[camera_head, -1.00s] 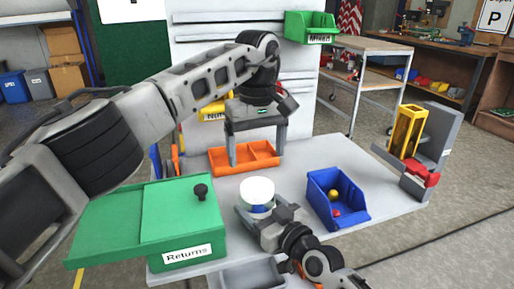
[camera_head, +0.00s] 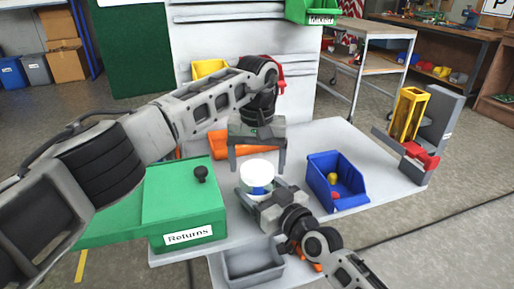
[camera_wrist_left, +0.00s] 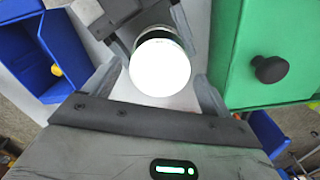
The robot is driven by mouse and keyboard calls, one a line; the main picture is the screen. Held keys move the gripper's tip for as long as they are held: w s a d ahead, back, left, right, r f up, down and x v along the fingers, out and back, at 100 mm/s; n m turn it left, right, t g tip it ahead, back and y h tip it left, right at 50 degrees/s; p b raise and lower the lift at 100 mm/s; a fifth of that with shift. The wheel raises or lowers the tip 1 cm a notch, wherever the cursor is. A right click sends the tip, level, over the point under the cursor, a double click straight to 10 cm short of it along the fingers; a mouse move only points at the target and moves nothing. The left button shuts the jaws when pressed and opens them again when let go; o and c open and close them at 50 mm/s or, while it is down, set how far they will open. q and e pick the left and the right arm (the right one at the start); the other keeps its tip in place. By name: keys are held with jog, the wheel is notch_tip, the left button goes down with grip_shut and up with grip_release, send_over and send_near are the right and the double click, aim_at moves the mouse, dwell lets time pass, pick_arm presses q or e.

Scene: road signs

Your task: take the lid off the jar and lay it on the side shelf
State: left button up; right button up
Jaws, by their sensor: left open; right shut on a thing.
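The jar has a round white lid (camera_head: 257,171) on top, and its blue contents (camera_head: 258,190) show below it. My right gripper (camera_head: 258,203) is shut on the jar's body from the front right. My left gripper (camera_head: 258,166) is open, pointing down just above and behind the lid. In the left wrist view the lid (camera_wrist_left: 160,68) lies between the two open fingers; I cannot tell whether they touch it. A flat green ledge (camera_head: 108,228), apparently the side shelf, extends left from the green Returns box (camera_head: 185,200) and looks bare.
A blue bin (camera_head: 322,190) with small balls stands right of the jar. An orange tray (camera_head: 215,145) lies behind, partly hidden by my left gripper. A grey stand with a yellow holder (camera_head: 410,115) is at the right edge. A grey tray (camera_head: 250,262) is low in front.

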pick_arm(q)
jog(key=shift+f, duration=0.2)
jog(key=shift+c, duration=0.3)
jog(key=c, duration=0.9)
jog(key=shift+c, duration=0.2)
